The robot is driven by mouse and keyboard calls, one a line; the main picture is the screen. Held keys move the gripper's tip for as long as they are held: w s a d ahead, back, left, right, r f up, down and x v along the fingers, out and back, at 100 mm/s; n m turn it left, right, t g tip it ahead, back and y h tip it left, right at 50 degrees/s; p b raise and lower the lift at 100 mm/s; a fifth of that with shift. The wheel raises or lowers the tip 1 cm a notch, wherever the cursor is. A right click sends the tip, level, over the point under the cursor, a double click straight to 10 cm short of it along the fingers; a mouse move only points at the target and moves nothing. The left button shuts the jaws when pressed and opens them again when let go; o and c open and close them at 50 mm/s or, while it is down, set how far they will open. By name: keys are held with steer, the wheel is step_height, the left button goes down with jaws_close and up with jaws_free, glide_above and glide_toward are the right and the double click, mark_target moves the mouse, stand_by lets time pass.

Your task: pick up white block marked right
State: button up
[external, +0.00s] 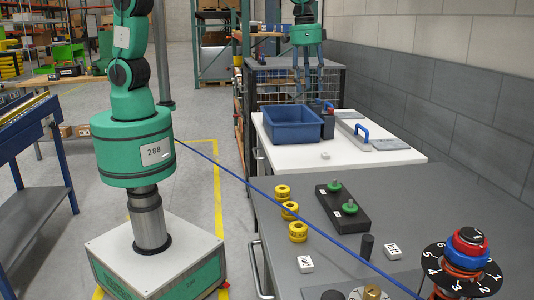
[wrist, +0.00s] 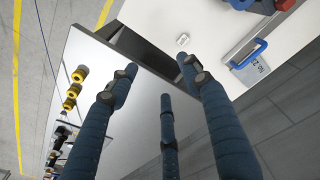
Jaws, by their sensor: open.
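A small white block (external: 325,156) lies on the white tabletop in front of the blue bin; the wrist view shows it (wrist: 183,40) beyond my fingertips. Two more white blocks with dark markings, a left one (external: 305,264) and a right one (external: 391,251), lie on the grey table. I cannot read any marking surely enough to tell which says right. My gripper (external: 311,88), with blue fingers, hangs pointing down at the back, around the blue bin's far side in the picture. In the wrist view its fingers (wrist: 158,80) are spread, with nothing between them.
A blue bin (external: 291,138) and a plate with a blue handle (external: 361,132) stand on the white tabletop. The grey table holds yellow rings (external: 298,232), a black block with green knobs (external: 342,207) and a numbered dial (external: 461,270). A grey wall bounds the right.

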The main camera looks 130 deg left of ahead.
steer(key=w+a+f+n+g, duration=0.1)
steer(key=w+a+f, duration=0.3)
steer(key=a+f, duration=0.4)
step_height(320, 180, down, 4)
steer(key=shift+w+a+r+n+p, duration=0.1)
steer(key=shift+w+a+n+p, duration=0.05)
steer(key=shift+a+n+p, duration=0.25)
steer(key=b, duration=0.1)
glide_above(327, 154)
steer(key=shift+a+f, duration=0.15)
steer(key=shift+f, duration=2)
steer(key=shift+a+f, duration=0.15)
steer(key=shift+f, duration=2)
steer(key=shift+d+f+b, duration=0.1)
steer(key=shift+f+b, duration=0.6)
steer(key=shift+f, duration=1.95)
steer(key=c, duration=1.1)
